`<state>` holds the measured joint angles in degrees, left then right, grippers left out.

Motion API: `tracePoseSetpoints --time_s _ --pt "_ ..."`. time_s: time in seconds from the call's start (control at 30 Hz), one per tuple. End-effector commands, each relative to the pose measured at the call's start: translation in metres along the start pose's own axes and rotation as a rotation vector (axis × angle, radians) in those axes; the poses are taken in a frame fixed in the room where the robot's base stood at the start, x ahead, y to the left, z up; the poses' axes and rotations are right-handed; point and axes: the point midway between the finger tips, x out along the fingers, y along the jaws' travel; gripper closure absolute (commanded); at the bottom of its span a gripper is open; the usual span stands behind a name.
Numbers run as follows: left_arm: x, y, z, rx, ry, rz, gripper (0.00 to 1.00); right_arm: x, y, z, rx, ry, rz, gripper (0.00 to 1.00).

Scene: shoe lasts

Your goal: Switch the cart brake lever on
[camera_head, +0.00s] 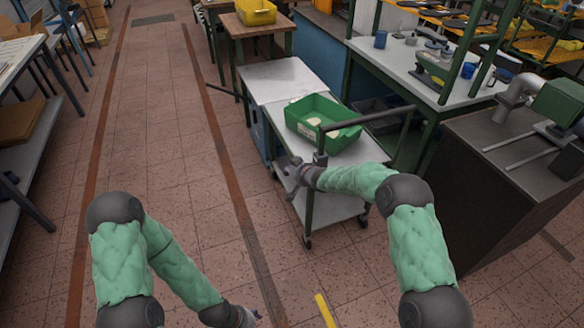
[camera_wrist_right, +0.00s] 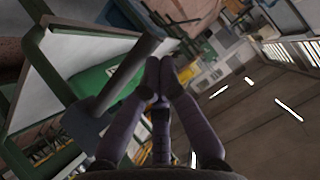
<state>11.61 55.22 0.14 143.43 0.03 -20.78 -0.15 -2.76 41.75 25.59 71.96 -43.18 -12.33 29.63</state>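The cart (camera_head: 338,205) stands in the middle of the head view, with a dark push-handle bar (camera_head: 375,119) above its near end. A dark upright piece (camera_head: 321,150) hangs at the left end of that bar; I cannot tell whether it is the brake lever. My right gripper (camera_head: 290,172) is at the cart's near left corner. In the right wrist view its fingers (camera_wrist_right: 160,72) meet at the tips, with nothing seen between them, beside a dark bar (camera_wrist_right: 125,82) with a block at its end. My left gripper (camera_head: 248,318) is at the bottom edge, its fingers unclear.
A green bin (camera_head: 322,122) sits on the cart's top. A grey worktable (camera_head: 425,78) and a dark cabinet (camera_head: 475,190) stand to the right. Shelving (camera_head: 20,120) lines the left side. The tiled floor (camera_head: 160,130) left of the cart is clear.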

Motion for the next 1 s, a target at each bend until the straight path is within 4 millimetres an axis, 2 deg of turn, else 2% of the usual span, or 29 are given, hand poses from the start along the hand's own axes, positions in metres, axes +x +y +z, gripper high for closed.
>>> tracePoseSetpoints --time_s 0.4,1.0 --pt "0.004 -0.002 0.0 0.0 0.0 0.0 0.36 0.01 0.001 0.015 0.001 0.0 0.0 1.0" --pt "0.004 -0.001 0.0 0.0 0.0 0.0 0.36 0.01 0.001 0.014 0.001 0.001 0.0 1.0"
